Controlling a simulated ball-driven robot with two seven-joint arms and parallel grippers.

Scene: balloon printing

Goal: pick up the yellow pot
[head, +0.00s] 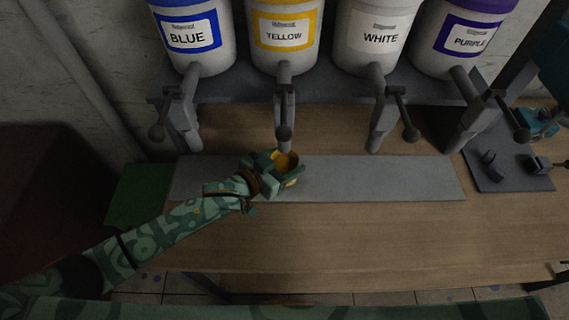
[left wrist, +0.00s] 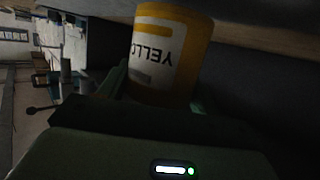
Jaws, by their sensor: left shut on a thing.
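The yellow pot (head: 287,161) is on or just above the grey mat, below the tap of the container labelled YELLOW. Its open top and yellow inside show in the head view. My left gripper (head: 275,168) is shut on the yellow pot, with its fingers at the pot's sides. In the left wrist view the yellow pot (left wrist: 167,52) fills the top middle, with a white label reading YELLOW partly hidden. I cannot tell whether the pot touches the mat. My right gripper is not in view.
Containers labelled BLUE (head: 194,40), YELLOW (head: 284,38), WHITE (head: 373,38) and PURPLE (head: 462,38) stand at the back, their taps hanging over the bench. The grey mat (head: 390,178) is clear to the right. A dark plate with parts (head: 505,172) lies at the right.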

